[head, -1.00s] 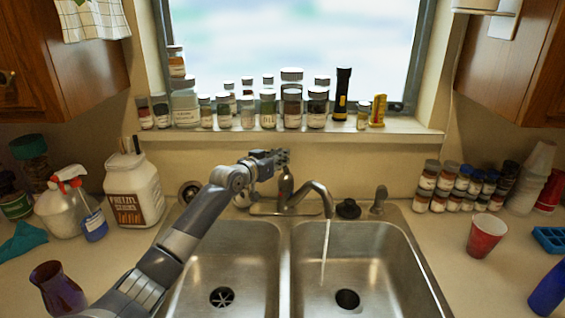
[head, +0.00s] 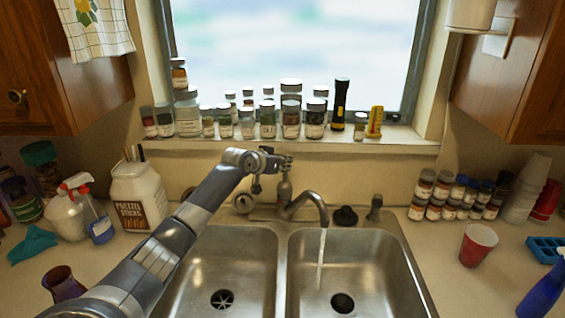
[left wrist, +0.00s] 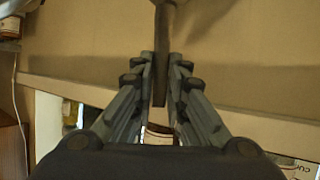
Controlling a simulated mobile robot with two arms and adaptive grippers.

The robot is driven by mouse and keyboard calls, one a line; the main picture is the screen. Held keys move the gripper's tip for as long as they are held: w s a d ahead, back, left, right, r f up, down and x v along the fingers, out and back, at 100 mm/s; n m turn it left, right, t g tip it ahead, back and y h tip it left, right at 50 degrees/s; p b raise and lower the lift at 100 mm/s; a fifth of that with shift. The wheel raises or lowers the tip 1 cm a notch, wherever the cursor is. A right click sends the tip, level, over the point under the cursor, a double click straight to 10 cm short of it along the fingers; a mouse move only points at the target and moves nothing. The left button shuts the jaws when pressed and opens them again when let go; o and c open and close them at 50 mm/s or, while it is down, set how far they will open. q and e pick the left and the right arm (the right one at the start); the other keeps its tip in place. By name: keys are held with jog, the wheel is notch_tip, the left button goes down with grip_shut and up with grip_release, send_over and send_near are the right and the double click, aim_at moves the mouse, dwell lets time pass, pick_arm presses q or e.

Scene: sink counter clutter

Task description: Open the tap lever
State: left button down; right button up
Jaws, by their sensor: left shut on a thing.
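The metal tap (head: 307,198) stands at the back of the sink, with its spout over the right basin. A stream of water (head: 320,262) falls from the spout into that basin. My left gripper (head: 285,163) is at the top of the tap, above its body. In the left wrist view, the gripper (left wrist: 160,62) is shut on the tap lever (left wrist: 160,85), a narrow dark bar between the two fingers. In the head view the gripper hides most of the lever. My right gripper is out of view.
Jars and a black flashlight (head: 340,104) line the window sill just behind the tap. A pretzel tub (head: 137,197) and spray bottles stand left. Spice jars (head: 440,195) and a red cup (head: 478,245) stand right. Both basins look empty of dishes.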

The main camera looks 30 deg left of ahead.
pick_arm(q)
jog(key=c, duration=1.6)
grip_release()
jog(key=shift+c, duration=0.2)
jog(key=v, duration=1.2)
